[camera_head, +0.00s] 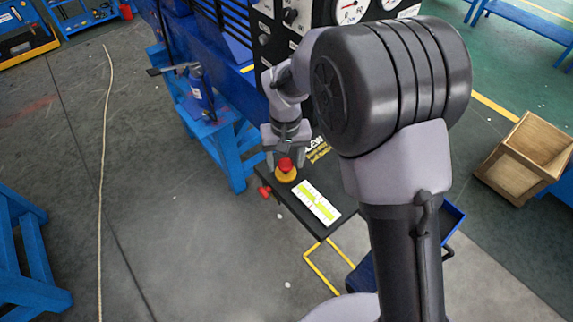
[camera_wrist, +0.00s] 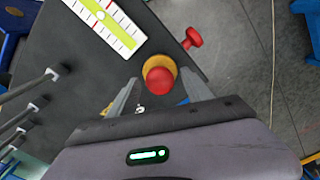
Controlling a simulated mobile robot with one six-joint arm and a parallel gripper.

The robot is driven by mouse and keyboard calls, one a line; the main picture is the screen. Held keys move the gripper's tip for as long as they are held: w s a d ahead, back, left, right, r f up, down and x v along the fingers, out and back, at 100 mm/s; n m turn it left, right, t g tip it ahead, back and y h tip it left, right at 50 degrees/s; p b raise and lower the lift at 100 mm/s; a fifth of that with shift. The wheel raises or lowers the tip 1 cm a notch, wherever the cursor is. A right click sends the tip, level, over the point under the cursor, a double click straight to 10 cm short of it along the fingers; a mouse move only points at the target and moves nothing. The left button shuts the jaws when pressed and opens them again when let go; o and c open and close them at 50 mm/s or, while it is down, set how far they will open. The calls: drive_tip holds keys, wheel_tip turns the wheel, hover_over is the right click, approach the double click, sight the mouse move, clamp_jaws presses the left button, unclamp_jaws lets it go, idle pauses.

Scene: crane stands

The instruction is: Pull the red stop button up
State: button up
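The red stop button (camera_head: 285,164) sits on a round yellow base (camera_head: 286,176) on a dark panel (camera_head: 322,229). In the wrist view, the red button (camera_wrist: 160,80) shows just ahead of my gripper, with its yellow base (camera_wrist: 157,63) behind it. My gripper (camera_head: 286,157) is right above the button and points down at it. In the wrist view, my gripper's two fingers (camera_wrist: 158,80) are apart, one on each side of the button, with gaps visible between them and it. The gripper is open and empty. How deep the fingertips reach is hard to tell.
A red knob (camera_wrist: 193,38) sticks out from the panel's edge beside the button. A white and yellow-green gauge (camera_head: 317,202) lies on the panel. Several levers (camera_wrist: 38,105) stand near the gripper in the wrist view. A blue stand with a vise (camera_head: 201,101) is to the left.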

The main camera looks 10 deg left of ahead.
sight(286, 163)
idle(0.3)
wheel_tip(286, 163, up, 7)
drive_tip(key=p, duration=0.5)
drive_tip(key=shift+r, duration=0.1)
